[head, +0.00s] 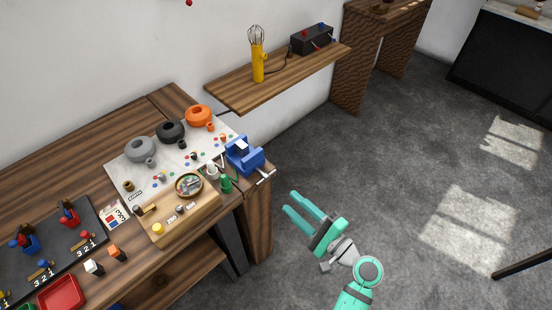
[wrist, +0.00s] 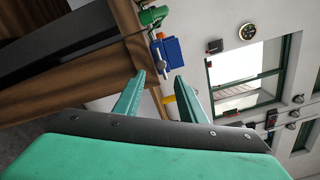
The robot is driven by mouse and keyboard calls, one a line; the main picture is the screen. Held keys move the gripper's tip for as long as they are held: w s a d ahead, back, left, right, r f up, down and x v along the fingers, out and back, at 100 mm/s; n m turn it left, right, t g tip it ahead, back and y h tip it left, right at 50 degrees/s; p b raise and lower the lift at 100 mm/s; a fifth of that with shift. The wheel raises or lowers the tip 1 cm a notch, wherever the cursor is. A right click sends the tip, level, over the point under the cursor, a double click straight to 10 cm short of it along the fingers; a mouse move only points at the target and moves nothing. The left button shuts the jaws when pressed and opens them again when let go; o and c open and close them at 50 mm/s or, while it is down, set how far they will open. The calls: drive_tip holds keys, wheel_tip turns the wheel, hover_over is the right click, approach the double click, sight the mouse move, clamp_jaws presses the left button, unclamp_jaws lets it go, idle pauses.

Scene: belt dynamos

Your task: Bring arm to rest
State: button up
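My gripper (head: 308,212) is teal with a dark palm and hangs over the grey floor, right of the workbench's near-right corner. Its two fingers are spread apart with nothing between them. In the wrist view my gripper (wrist: 160,95) also shows both fingers apart and empty. The wooden workbench (head: 60,165) fills the left of the head view. The blue vise (head: 246,158) on its right end is the closest bench item to my gripper and stands apart from it. The vise also shows in the wrist view (wrist: 172,52).
A wooden wall shelf (head: 285,78) holds a yellow whisk-like tool (head: 258,65) and a dark box (head: 312,40). The bench carries grey, black and orange rings, a wooden tray (head: 185,228), a dark board (head: 85,245) and a red bin (head: 62,293).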

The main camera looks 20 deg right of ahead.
drive_tip(key=shift+s+d, duration=0.2)
